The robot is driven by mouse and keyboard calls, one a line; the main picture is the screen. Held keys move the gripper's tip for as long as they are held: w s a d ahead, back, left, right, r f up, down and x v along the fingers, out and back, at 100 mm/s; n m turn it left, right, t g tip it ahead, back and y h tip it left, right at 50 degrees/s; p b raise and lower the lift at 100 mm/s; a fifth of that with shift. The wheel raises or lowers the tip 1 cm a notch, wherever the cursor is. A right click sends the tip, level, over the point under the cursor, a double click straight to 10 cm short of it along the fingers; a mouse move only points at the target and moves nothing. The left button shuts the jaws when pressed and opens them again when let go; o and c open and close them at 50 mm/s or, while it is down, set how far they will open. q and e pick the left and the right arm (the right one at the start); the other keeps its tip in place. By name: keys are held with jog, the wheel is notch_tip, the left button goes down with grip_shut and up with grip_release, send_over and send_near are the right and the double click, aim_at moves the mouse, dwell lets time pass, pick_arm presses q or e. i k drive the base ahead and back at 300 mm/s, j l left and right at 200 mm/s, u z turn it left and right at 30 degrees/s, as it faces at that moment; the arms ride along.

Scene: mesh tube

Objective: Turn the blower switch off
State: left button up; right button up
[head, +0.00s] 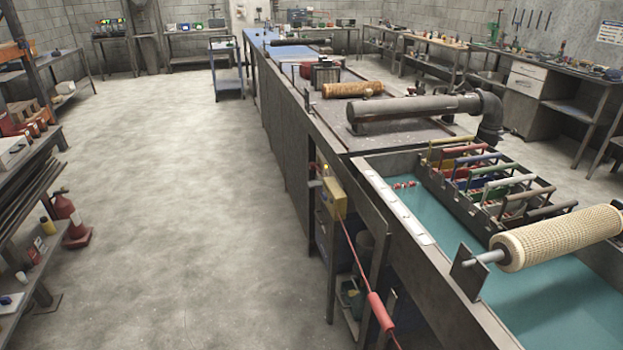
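A yellow box (335,198) is mounted on the near left side of the long metal bench. It looks like a switch box and may be the blower switch. A small yellow spot, perhaps a lamp, shows at its top, and a short pale piece sticks out to its left. I cannot tell the switch's position at this size. A red cord runs down from the box to a red cylindrical piece (380,311). A thick grey pipe (415,110) with an elbow lies on the bench behind. Neither of my grippers is in view.
A tank of teal liquid (560,318) with a cream mesh roller (560,238) on its rim fills the near right. The concrete floor (190,200) between is clear.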

aim_at(313, 166)
jog(key=i+z, duration=0.35)
jog(key=i+j+z, duration=0.15)
jog(key=z, duration=0.2)
jog(key=i+j+z, duration=0.15)
jog(key=j+z, duration=0.2)
jog(key=i+j+z, duration=0.1)
jog(key=j+z, duration=0.25)
jog(key=l, duration=0.1)
